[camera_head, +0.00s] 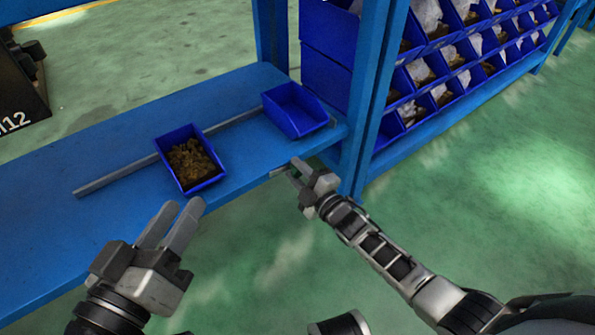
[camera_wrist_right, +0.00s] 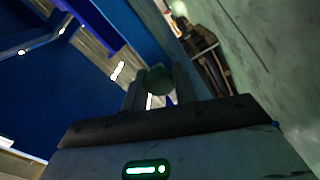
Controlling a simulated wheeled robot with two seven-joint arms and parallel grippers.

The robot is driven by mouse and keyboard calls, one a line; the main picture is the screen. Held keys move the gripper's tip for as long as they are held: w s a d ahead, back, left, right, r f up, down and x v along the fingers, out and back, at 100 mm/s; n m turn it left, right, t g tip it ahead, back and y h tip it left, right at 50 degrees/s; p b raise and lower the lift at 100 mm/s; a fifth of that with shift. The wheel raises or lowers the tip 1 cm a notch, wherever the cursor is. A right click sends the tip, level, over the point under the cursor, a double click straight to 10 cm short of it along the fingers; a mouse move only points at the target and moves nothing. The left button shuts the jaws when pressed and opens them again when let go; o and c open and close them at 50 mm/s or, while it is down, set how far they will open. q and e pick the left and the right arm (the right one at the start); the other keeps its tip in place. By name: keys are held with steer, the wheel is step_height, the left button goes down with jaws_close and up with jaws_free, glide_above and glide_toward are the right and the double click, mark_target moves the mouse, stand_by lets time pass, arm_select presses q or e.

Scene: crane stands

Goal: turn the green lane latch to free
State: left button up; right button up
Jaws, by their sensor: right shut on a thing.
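The green lane latch shows in the right wrist view as a dark green round knob (camera_wrist_right: 158,80) between my right fingers. My right gripper (camera_head: 291,169) is at the front edge of the blue shelf, near its right end, and is shut on the knob; it also shows in the wrist view (camera_wrist_right: 155,92). In the head view the knob is hidden by the fingers. I cannot tell the latch's angle. My left gripper (camera_head: 182,208) is open and empty, in front of the shelf, with its two fingers apart.
On the blue shelf (camera_head: 70,160) stand a blue bin with brown pieces (camera_head: 190,163) and an empty-looking blue bin (camera_head: 295,110). A grey rail (camera_head: 115,176) runs along the shelf. A blue post (camera_head: 372,95) and a rack of bins (camera_head: 440,65) stand at right. Green floor (camera_head: 480,190) is clear.

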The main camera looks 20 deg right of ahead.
arm_select(q)
steer(key=shift+s+f, duration=0.1)
steer(key=shift+f, duration=0.05)
arm_select(e)
steer(key=o, duration=1)
steer(key=shift+s, duration=0.1)
steer(key=shift+s+d, duration=0.15)
steer(key=shift+s, duration=0.1)
arm_select(q)
steer(key=shift+s+a+f+m+g+y+p, duration=0.1)
steer(key=shift+a+f+m+g+y+p, duration=0.25)
steer(key=shift+p, duration=0.9)
steer(key=shift+s+a+f+m+g+y+p, duration=0.15)
steer(key=shift+f+m+g+y+p, duration=0.35)
steer(key=shift+p, duration=0.75)
arm_select(e)
steer(key=shift+v, duration=7.65)
